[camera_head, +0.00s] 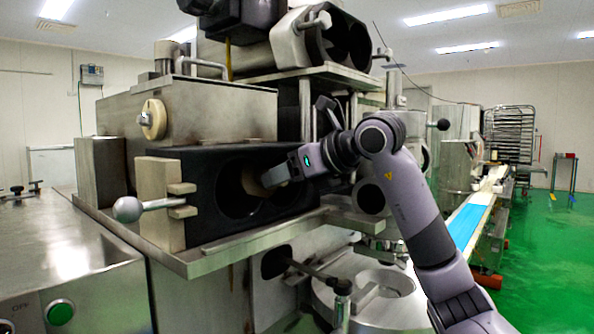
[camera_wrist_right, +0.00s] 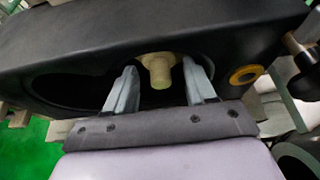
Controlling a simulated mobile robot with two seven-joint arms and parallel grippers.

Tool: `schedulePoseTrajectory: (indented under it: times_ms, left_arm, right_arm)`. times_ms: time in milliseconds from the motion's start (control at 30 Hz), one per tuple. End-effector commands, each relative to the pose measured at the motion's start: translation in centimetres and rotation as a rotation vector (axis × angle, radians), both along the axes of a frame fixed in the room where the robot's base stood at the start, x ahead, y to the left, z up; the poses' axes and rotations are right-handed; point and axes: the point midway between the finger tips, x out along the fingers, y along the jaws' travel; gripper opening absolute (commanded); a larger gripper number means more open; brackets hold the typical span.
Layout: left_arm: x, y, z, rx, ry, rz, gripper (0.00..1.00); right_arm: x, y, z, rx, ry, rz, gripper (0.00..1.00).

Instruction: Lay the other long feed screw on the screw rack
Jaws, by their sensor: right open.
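My right gripper (camera_head: 268,179) reaches into the large round opening of the black housing (camera_head: 200,166) on the machine. In the right wrist view its two fingers (camera_wrist_right: 160,84) are open, one on each side of a cream-coloured stub (camera_wrist_right: 159,70) inside the dark opening. The stub looks like the end of a feed screw; the rest of it is hidden in the housing. I see a gap between the fingers and the stub. I cannot make out the screw rack in either view. My left gripper is not in view.
A ball-ended lever (camera_head: 128,209) sticks out left of the housing. A metal ledge (camera_head: 240,243) runs below it. A steel table (camera_head: 60,255) stands at the left. In the right wrist view a yellow ring (camera_wrist_right: 246,75) sits right of the opening. Green floor lies open at the right.

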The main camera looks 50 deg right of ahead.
Motion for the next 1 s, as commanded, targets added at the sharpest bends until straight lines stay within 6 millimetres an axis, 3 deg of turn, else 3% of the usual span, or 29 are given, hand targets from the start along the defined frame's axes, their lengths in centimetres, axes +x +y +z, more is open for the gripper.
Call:
schedulePoseTrajectory:
  times_ms: [233,267,400,433,1000]
  left_arm:
    - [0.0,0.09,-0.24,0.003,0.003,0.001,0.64]
    - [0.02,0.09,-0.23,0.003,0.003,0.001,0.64]
    - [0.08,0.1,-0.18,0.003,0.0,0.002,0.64]
    - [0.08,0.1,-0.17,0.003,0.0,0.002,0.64]
    - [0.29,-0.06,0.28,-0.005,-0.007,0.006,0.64]
  right_arm:
    - [0.09,0.01,-0.06,0.0,0.0,0.0,0.55]
    - [0.09,0.01,-0.06,0.0,0.0,0.0,0.48]
    - [0.09,0.01,-0.05,0.0,0.0,0.0,0.03]
    - [0.08,0.01,-0.04,0.0,0.0,0.0,0.0]
    - [0.06,-0.12,-0.03,-0.001,0.0,0.019,0.0]
